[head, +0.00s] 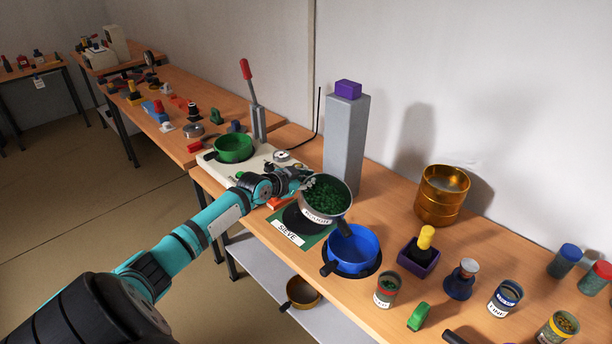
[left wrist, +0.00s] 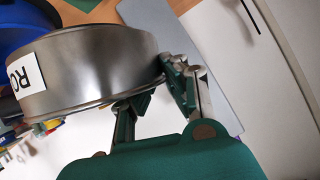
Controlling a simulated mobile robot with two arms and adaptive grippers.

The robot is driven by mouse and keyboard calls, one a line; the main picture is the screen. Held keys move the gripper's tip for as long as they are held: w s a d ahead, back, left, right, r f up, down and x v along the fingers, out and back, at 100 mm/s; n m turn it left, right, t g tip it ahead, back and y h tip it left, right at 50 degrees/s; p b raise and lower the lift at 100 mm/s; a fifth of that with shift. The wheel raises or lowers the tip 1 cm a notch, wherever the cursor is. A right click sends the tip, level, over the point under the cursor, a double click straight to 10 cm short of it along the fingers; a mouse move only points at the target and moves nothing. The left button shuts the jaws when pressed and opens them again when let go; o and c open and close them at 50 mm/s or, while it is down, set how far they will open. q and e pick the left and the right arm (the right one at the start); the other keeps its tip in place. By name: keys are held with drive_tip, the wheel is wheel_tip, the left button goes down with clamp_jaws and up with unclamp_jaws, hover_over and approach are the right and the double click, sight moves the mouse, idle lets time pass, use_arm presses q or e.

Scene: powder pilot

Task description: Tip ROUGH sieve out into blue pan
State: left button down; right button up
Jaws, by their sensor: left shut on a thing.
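The ROUGH sieve (head: 341,211) is a steel round pan with a white label, holding green granules (head: 326,194). It is held above the green SIEVE mat (head: 318,238), tilted somewhat toward the front in the head view. My left gripper (head: 303,182) is shut on its rim at the left side; the left wrist view shows the fingers (left wrist: 150,92) at the wall of the sieve (left wrist: 85,70). The blue pan (head: 352,249) stands on the table just in front and right of the sieve, apart from it. Its inside looks empty. My right gripper is not in view.
A grey column (head: 345,140) with a purple block stands behind the sieve. A brass sieve stack (head: 441,195) is at the back right. A purple box with a yellow-handled tool (head: 420,255) and several labelled jars crowd the right. A green pan (head: 233,148) stands left.

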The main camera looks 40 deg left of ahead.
use_arm(q)
drive_tip(key=shift+r+p, duration=0.3)
drive_tip(key=shift+r, duration=0.2)
drive_tip(key=shift+d+r+p, duration=0.15)
drive_tip(key=shift+r+p, duration=0.15)
drive_tip(key=shift+p, duration=0.3)
drive_tip(key=p, duration=0.1)
drive_tip(key=r+m+p, duration=0.1)
drive_tip(key=shift+d+r+y+p, duration=0.3)
drive_tip(key=shift+y+p, duration=0.1)
drive_tip(key=shift+d+r+m+t+y+p, duration=0.8)
drive_tip(key=shift+d+r+m+y+p, duration=1.45)
drive_tip(key=shift+d+r+m, duration=1.6)
drive_tip(key=d+f+m+t+b, duration=0.2)
drive_tip(key=d+f+m+b, duration=0.2)
drive_tip(key=d+b, duration=0.3)
drive_tip(key=d+f+m+t+y+b, duration=0.1)
drive_tip(key=d+f+m+b, duration=0.4)
drive_tip(key=b, duration=0.7)
drive_tip(key=shift+s+d+t, duration=0.4)
drive_tip(key=shift+d+t, duration=0.4)
drive_tip(key=shift+d, duration=0.45)
